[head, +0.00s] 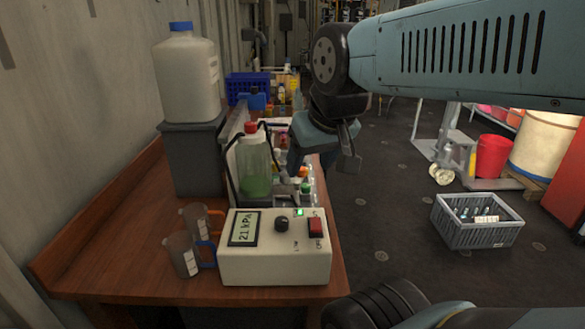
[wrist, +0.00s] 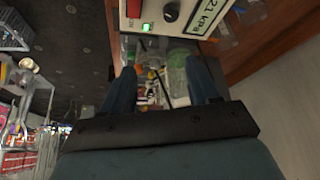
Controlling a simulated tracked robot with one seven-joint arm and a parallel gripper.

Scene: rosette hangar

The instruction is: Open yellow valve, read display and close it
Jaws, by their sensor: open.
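A cream display box (head: 275,265) sits at the front of the wooden bench. Its tilted screen (head: 244,228) reads 21 kPa, and a small green light is lit. It also has a black knob (head: 281,223) and a red switch (head: 316,226). The box shows at the top of the wrist view (wrist: 180,22). Behind it stands a bottle (head: 254,165) with a red cap and green liquid. I cannot pick out the yellow valve in either view. My gripper (head: 325,152) is open and empty, right of the bottle; its spread fingers show in the wrist view (wrist: 163,88).
A large jug (head: 187,80) with a blue cap stands on a grey block at the left. Two beakers (head: 183,255) (head: 197,222) are left of the box. A grey crate (head: 477,235) is on the floor at the right. The floor between bench and crate is clear.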

